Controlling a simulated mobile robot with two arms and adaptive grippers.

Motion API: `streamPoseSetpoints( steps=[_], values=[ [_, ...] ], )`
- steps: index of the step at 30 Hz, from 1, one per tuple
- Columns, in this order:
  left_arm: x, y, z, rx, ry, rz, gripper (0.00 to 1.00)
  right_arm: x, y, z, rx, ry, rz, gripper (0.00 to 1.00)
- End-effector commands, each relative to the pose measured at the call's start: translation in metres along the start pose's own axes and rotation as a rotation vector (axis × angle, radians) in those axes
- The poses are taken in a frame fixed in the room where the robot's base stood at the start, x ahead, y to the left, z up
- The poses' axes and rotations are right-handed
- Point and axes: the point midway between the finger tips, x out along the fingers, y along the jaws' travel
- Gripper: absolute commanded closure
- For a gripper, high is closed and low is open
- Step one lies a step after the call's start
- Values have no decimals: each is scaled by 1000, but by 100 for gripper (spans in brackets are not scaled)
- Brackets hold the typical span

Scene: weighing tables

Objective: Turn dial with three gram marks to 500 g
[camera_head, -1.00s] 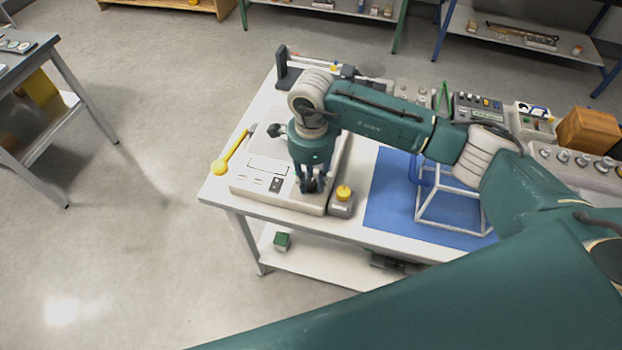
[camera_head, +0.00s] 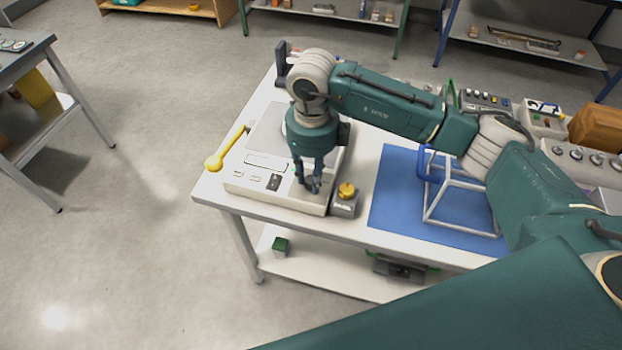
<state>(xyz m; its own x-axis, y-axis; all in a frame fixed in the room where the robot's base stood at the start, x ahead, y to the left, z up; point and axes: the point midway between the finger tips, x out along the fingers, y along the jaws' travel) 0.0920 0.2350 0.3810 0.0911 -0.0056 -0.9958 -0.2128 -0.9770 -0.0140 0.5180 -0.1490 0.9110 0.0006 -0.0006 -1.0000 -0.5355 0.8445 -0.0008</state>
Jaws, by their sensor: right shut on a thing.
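A white weighing scale (camera_head: 262,192) with a grey plate (camera_head: 262,133) stands at the table's left end. My right gripper (camera_head: 312,186) points down at the front right part of the scale's panel. It is shut on a small dark dial (camera_head: 314,182), which the fingers mostly hide. The gram marks are too small to read. A black switch (camera_head: 273,182) sits on the panel to the left of the gripper. My left gripper is not in view.
A grey box with a yellow knob (camera_head: 346,190) stands close to the right of the scale. A yellow spoon-like tool (camera_head: 214,163) lies at the left edge. A white wire frame (camera_head: 460,205) stands on a blue mat (camera_head: 393,190). Control boxes line the back.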

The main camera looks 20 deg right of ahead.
Motion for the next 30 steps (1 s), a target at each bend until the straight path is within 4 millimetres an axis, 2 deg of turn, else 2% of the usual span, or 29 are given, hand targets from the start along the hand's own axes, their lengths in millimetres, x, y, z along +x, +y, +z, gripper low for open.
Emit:
streamPoseSetpoints(
  steps=[12, 28, 29, 30],
  values=[
    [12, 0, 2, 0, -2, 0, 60, 1, -2, -3, 185, 8, -5, 100],
    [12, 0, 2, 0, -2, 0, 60, 1, -1, -4, 207, 12, -3, 100],
    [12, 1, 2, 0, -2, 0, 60, 1, -1, -4, 206, 12, -3, 70],
    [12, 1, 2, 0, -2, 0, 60, 1, -1, -4, 206, 11, -3, 62]
  ],
)
